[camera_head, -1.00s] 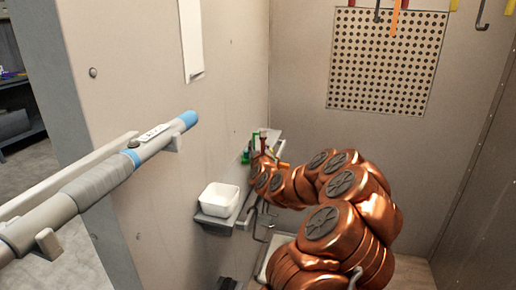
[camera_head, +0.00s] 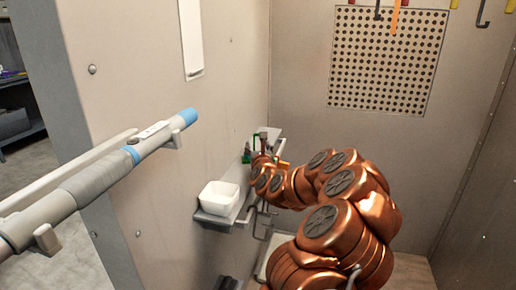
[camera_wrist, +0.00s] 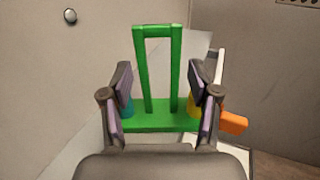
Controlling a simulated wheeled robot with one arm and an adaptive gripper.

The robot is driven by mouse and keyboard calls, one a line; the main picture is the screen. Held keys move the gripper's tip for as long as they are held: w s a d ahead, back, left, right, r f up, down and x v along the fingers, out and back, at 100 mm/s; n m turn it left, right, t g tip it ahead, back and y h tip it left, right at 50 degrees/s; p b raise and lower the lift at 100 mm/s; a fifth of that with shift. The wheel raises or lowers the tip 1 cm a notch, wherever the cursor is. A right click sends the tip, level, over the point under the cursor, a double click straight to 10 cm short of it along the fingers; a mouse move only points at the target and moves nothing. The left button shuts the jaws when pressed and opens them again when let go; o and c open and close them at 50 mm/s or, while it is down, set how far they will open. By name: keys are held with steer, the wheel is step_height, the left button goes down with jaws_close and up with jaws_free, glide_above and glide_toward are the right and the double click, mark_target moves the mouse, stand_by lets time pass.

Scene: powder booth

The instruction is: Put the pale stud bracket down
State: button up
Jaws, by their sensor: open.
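I cannot make out a pale stud bracket for certain in either view. A green upright frame on a flat green base (camera_wrist: 158,117) stands in the middle of the wrist view; it also shows small in the head view (camera_head: 246,155). My gripper (camera_wrist: 160,88) is open, with one dark finger on each side of the green frame and visible gaps between. A blue piece (camera_wrist: 126,108) and a yellow piece (camera_wrist: 194,104) show beside the fingers, and an orange piece (camera_wrist: 233,122) at the right. In the head view the fingers are too small to judge.
A white bin (camera_head: 219,197) sits on a grey wall ledge in front of the green frame. A perforated panel (camera_head: 387,62) is on the back wall, with hooks above. A long grey rod with blue bands (camera_head: 95,182) hangs at the left.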

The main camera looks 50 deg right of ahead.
steer(key=shift+r, duration=0.15)
steer(key=b+v, duration=0.9)
steer(key=v, duration=0.3)
stand_by(0.6)
stand_by(0.7)
